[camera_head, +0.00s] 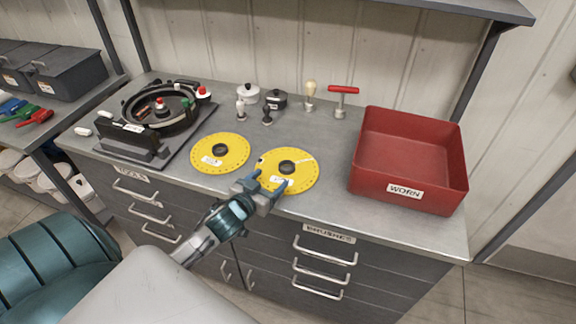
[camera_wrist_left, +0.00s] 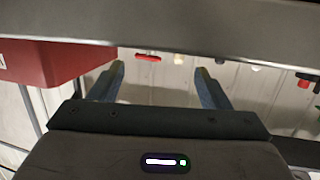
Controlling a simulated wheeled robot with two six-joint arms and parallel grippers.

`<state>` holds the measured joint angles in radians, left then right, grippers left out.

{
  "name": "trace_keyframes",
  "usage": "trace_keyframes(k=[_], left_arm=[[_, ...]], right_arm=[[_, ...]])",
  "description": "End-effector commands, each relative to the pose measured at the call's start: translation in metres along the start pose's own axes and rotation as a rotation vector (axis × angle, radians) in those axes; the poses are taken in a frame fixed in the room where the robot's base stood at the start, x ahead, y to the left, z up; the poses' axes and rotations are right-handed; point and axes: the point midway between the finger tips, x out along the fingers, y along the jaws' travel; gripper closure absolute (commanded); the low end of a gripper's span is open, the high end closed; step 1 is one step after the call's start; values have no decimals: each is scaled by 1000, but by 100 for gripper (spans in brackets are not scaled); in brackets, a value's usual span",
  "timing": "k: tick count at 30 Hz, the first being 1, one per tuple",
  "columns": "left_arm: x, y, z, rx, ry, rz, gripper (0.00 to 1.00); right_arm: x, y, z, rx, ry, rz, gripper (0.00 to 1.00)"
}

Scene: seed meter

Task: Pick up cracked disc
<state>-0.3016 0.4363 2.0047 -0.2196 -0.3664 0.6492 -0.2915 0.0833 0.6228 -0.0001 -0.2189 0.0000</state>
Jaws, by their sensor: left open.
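Two yellow discs with dark hubs lie flat on the grey bench. The left disc (camera_head: 220,153) looks whole. The right disc (camera_head: 300,165) has a thin pale line near its upper right edge, which looks like a crack, and a dark spot at its left edge. My left gripper (camera_head: 270,181) is open at the front edge of the right disc, its fingertips overlapping it in the head view. Whether they touch it is unclear. In the left wrist view the open fingers (camera_wrist_left: 163,78) have nothing visible between them, and no disc shows. My right gripper is not in view.
A red bin (camera_head: 411,192) labelled WORN stands right of the discs. A black seed meter housing (camera_head: 160,108) is at the left. Small knobbed parts (camera_head: 276,98) and a red T-handled tool (camera_head: 342,99) stand behind the discs. Bench around the discs is mostly clear.

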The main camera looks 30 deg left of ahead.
Motion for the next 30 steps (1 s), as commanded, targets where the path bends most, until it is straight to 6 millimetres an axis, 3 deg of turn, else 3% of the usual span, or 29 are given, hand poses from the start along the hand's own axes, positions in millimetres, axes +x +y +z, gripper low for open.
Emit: trace_keyframes(k=[3,6,18,27,28,30], left_arm=[[14,0,-2,-2,1,-1,29],[20,0,-1,-1,0,0,29],[66,5,-3,-1,0,0,29],[72,5,-1,1,0,1,29],[72,5,-1,1,0,1,31],[71,5,-1,1,0,1,45]], right_arm=[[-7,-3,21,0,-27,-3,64],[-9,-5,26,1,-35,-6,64],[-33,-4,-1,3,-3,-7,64],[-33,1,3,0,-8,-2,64],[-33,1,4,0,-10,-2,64],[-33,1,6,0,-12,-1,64]])
